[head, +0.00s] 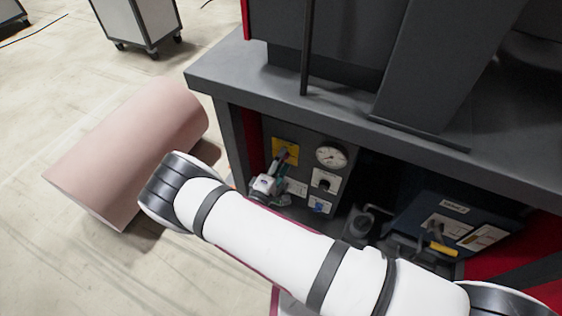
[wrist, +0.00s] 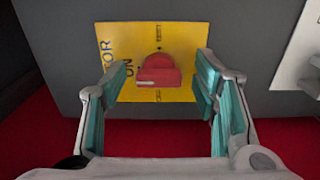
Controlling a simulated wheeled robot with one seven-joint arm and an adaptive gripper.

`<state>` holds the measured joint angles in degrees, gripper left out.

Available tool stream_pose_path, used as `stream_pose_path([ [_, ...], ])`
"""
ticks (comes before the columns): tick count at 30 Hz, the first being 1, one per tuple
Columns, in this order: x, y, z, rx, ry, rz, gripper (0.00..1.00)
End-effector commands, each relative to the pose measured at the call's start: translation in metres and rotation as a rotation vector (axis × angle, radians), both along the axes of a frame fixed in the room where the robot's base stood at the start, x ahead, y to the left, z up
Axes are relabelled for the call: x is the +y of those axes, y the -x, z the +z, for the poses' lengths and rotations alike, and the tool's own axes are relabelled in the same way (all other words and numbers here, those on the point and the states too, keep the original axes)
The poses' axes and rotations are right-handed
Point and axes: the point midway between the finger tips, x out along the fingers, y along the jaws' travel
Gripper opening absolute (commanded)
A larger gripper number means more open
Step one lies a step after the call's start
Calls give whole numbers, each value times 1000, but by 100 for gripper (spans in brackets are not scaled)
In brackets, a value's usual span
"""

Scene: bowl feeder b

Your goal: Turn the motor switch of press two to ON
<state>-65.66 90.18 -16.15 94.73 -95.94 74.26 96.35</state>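The motor switch is a red knob (wrist: 158,70) on a yellow plate (wrist: 180,36) in the wrist view. Sideways lettering on the plate's left includes "ON" beside the knob; smaller words above and below are hard to read. Which way the knob points is unclear. My gripper (wrist: 160,66) is open, with one teal-padded finger on each side of the knob and gaps between. In the head view the yellow plate (head: 290,146) sits on a grey panel, and my gripper (head: 281,157) reaches up in front of it, hiding the knob.
The panel also carries a round gauge (head: 331,156) and a black switch on a white plate (head: 325,181). A dark tabletop (head: 232,75) overhangs it. A blue box (head: 455,222) with a yellow handle is at right. A pink cylinder (head: 130,150) lies on the floor at left.

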Motion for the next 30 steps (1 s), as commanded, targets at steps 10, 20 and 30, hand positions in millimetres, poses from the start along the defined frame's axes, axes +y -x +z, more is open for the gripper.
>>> stream_pose_path([
  [10, 7, 16, 0, 0, 0, 2, 55],
  [20, 29, 78, 0, 0, 0, 3, 55],
  [30, 41, 112, 0, 0, 0, 1, 55],
])
